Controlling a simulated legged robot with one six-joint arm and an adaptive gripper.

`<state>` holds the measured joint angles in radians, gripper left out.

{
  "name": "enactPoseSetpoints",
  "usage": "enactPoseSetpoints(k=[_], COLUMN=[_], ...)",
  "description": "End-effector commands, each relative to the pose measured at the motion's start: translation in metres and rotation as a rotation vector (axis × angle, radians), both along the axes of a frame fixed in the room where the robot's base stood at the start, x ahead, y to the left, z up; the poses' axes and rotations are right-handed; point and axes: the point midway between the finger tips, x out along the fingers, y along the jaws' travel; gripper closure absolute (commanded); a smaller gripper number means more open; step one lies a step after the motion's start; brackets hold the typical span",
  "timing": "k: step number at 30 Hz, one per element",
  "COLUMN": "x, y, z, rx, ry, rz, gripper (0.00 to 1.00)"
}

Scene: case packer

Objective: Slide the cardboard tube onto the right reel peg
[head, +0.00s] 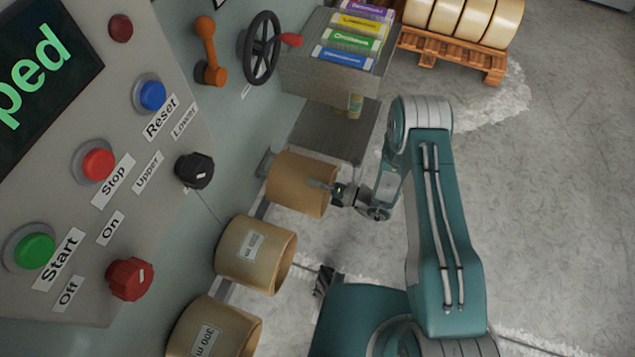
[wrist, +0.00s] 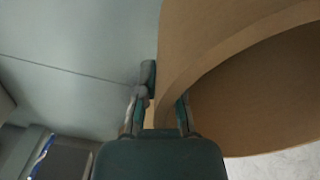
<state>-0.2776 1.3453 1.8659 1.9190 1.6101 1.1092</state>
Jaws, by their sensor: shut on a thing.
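The plain brown cardboard tube (head: 290,180) lies on its side by the machine front in the head view. My gripper (head: 326,187) is shut on the wall of its open near end, one finger outside and one inside. In the wrist view the tube (wrist: 205,45) fills the upper right, its rim between my fingers (wrist: 160,112). A grey metal piece (head: 265,163), perhaps the right reel peg, shows at the tube's upper left end in the head view. The tube hides the rest, so I cannot tell whether the peg is inside the tube.
Two labelled rolls (head: 252,258) (head: 212,332) sit along the machine front, below the tube. A grey magazine (head: 318,75) with coloured cartons stands above it, with a small jar (head: 355,106) on the lower shelf. A control panel (head: 75,200) is at left. Open floor (head: 550,200) lies right.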

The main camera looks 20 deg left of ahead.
Motion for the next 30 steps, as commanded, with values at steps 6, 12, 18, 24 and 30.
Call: enactPoseSetpoints(k=[6,12,18,24,30], x=[0.0003,0.0003,0.0002,0.0003,0.0002], y=[0.0005,0.0004,0.0004,0.0004,0.0004], z=[0.0004,-0.0003,-0.0035,-0.0045,-0.0046], rx=[0.001,0.001,0.001,0.001,0.001], ry=[-0.001,-0.001,-0.001,-0.001,-0.001], rz=[-0.001,-0.001,-0.001,-0.001,0.000], gripper=[1.00,1.00,1.00,1.00,0.50])
